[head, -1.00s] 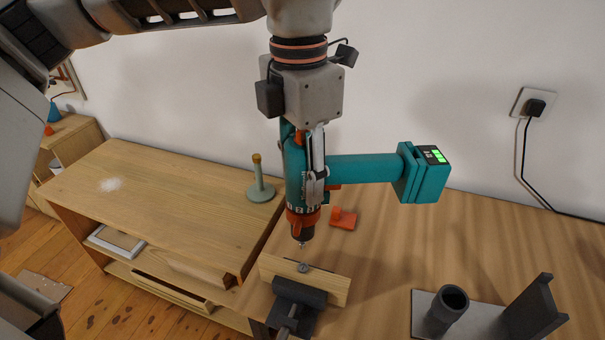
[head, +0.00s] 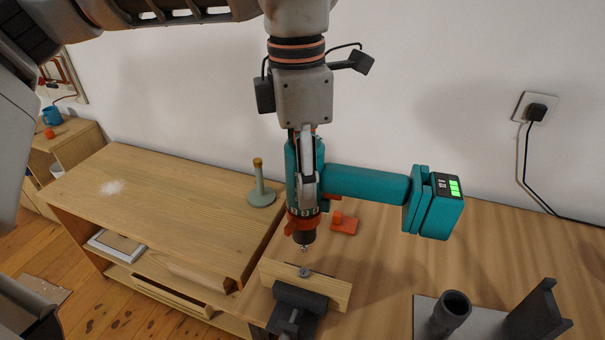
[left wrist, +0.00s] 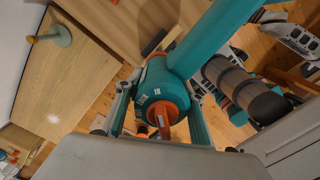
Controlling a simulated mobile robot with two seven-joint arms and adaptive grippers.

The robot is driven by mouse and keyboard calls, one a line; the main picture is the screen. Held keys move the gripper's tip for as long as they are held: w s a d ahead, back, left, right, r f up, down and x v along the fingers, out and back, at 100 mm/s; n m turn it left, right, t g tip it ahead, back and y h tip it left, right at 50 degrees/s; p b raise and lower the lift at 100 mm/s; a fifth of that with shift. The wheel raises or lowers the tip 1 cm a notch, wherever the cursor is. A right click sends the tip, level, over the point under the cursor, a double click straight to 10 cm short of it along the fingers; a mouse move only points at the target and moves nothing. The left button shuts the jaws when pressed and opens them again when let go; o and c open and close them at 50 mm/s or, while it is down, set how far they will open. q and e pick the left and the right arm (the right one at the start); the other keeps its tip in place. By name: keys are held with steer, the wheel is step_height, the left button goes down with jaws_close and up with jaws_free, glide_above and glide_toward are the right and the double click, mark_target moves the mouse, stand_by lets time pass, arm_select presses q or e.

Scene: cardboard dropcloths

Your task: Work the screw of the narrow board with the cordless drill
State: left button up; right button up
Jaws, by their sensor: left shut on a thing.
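My left gripper (head: 307,185) is shut on the teal cordless drill (head: 365,183), around its body. The drill points down, with its handle and battery out to the right. Its bit tip is just above the screw (head: 304,271), with a small gap showing between them. The screw stands in the narrow board (head: 330,288), which is held in a dark vise (head: 298,300) at the bench edge. In the left wrist view the drill (left wrist: 160,85) fills the middle between my fingers; the bit tip and screw are hidden there. My right gripper is not clearly in view.
An orange block (head: 344,223) lies on the bench (head: 400,250) behind the board. A grey holder with a tube (head: 450,312) and an upright stands at the front right. A green stand (head: 260,190) is on the left table. A wall socket (head: 533,108) is at right.

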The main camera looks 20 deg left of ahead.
mark_target(302, 217)
arm_select(q)
steer(key=shift+f+b, duration=2)
steer(key=shift+f, duration=1.65)
stand_by(0.4)
steer(key=shift+s+f+b, duration=0.2)
steer(key=shift+f+b, duration=0.1)
steer(key=shift+f, duration=0.25)
steer(key=shift+c, duration=0.5)
stand_by(0.5)
steer(key=shift+r, duration=0.1)
steer(key=shift+w+r+p, duration=0.15)
steer(key=shift+r+p, duration=0.6)
steer(key=shift+r, duration=0.3)
steer(key=shift+r+p, duration=1.8)
steer(key=shift+r, duration=0.85)
steer(key=shift+d, duration=0.1)
